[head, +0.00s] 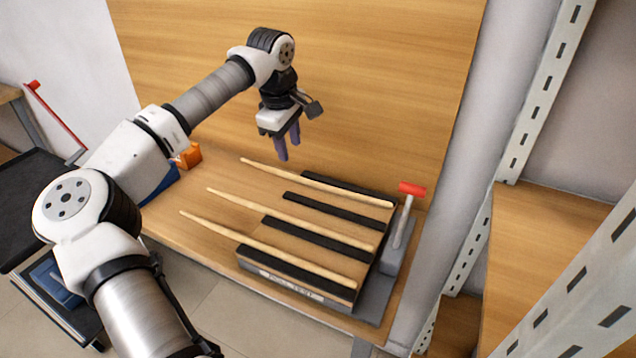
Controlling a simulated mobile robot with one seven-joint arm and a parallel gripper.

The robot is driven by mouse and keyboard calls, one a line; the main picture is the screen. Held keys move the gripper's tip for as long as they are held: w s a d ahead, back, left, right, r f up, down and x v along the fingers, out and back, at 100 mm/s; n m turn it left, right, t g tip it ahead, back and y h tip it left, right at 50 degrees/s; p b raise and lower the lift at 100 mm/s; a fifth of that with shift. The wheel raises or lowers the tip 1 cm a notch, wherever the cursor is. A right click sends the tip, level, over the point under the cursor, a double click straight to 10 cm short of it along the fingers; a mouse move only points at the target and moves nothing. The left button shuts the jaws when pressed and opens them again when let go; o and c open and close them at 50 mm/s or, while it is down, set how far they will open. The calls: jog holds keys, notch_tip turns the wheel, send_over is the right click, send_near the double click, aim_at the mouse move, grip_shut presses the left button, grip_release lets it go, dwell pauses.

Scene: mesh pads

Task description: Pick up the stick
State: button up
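Three pale wooden sticks lie roughly parallel across a wooden block with black strips (300,282). The back stick (315,183), the middle stick (290,218) and the front stick (265,248) each stick out past the block's left side. My gripper (288,155) hangs above the bench, fingers pointing down, up and behind the left ends of the sticks. Its two purple fingers look slightly apart, with nothing seen between them. It appears clear of the sticks.
A grey fixture with a red-handled lever (411,189) stands at the block's right end. A wooden back panel (350,80) rises behind the bench. An orange item (188,156) and a blue bin (160,185) are at the left. Metal shelving (545,90) stands at the right.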

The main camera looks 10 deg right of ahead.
aim_at(292, 175)
jog(key=shift+w+d+f+p, duration=0.1)
jog(key=shift+w+f+p, duration=0.2)
jog(key=shift+f, duration=1.1)
jog(key=shift+w+a+f+p, duration=0.1)
jog(key=shift+w+f+p, duration=0.15)
jog(key=shift+f, duration=1.2)
jog(key=shift+w+d+f+p, duration=0.1)
jog(key=shift+w+f+p, duration=0.2)
jog(key=shift+f, duration=1.1)
grip_shut()
